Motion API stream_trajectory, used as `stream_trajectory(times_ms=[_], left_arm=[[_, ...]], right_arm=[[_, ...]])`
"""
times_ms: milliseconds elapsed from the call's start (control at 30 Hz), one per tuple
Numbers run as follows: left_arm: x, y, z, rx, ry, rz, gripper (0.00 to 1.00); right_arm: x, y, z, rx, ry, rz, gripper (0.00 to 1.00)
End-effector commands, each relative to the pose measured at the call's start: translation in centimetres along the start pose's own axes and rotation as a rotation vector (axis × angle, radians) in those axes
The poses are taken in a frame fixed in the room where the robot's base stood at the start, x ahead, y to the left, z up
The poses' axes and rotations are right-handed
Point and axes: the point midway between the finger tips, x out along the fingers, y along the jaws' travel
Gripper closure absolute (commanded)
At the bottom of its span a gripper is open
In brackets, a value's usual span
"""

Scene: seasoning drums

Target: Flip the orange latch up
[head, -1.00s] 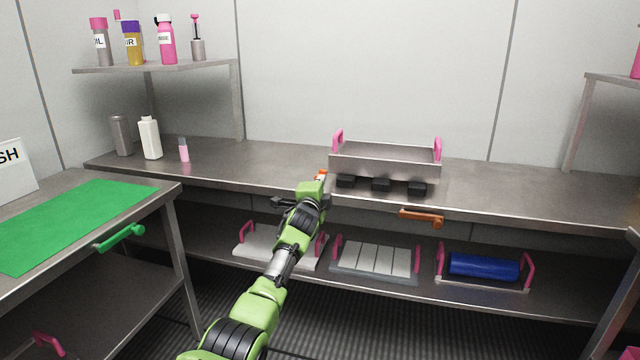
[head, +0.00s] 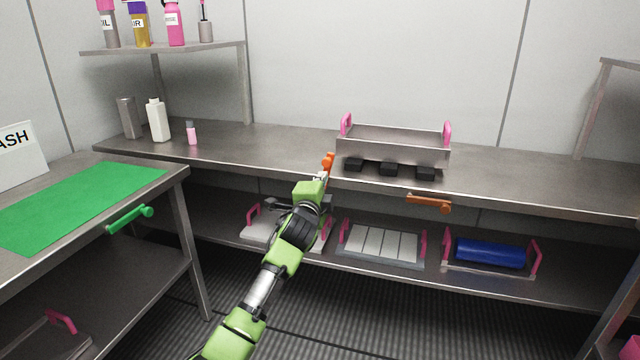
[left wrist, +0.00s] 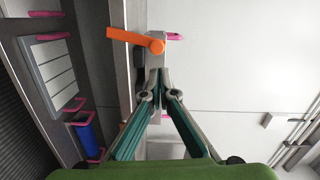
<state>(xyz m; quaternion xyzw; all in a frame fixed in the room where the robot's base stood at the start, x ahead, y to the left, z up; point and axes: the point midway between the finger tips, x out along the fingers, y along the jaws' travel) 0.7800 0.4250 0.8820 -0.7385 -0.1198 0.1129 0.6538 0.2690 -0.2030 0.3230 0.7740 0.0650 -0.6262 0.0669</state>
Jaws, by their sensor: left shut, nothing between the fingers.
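An orange latch (head: 328,161) is at the front edge of the steel counter, just left of the metal tray. In the left wrist view the orange latch (left wrist: 132,39) is a straight bar crossing the counter edge, with its round end on the upper side of the counter. My left gripper (head: 322,177) is just in front of and below it; in the left wrist view its fingertips (left wrist: 155,78) are together and empty, with a small gap to the latch. A second orange latch (head: 428,203) lies level along the counter edge to the right. My right gripper is not in view.
The metal tray (head: 392,147) with pink handles stands on black feet on the counter (head: 250,150). A white divided tray (head: 380,243) and a blue roll (head: 489,252) are on the lower shelf. A green-topped table (head: 80,205) is at left.

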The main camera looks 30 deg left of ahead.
Motion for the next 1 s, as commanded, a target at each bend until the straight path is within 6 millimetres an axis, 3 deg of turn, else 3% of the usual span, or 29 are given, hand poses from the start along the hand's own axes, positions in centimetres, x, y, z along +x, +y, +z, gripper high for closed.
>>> stream_trajectory(times_ms=[300, 867, 1000], left_arm=[[-2.2, 0.0, 0.0, 0.000, -0.001, 0.000, 1.00], [-2.3, 0.0, 0.0, -0.001, -0.001, 0.001, 1.00], [-3.6, 2.6, -0.3, -0.041, -0.003, 0.051, 1.00]], right_arm=[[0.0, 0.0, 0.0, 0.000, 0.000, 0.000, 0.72], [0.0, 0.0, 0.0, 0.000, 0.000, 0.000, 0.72], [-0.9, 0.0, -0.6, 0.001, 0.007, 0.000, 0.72]])
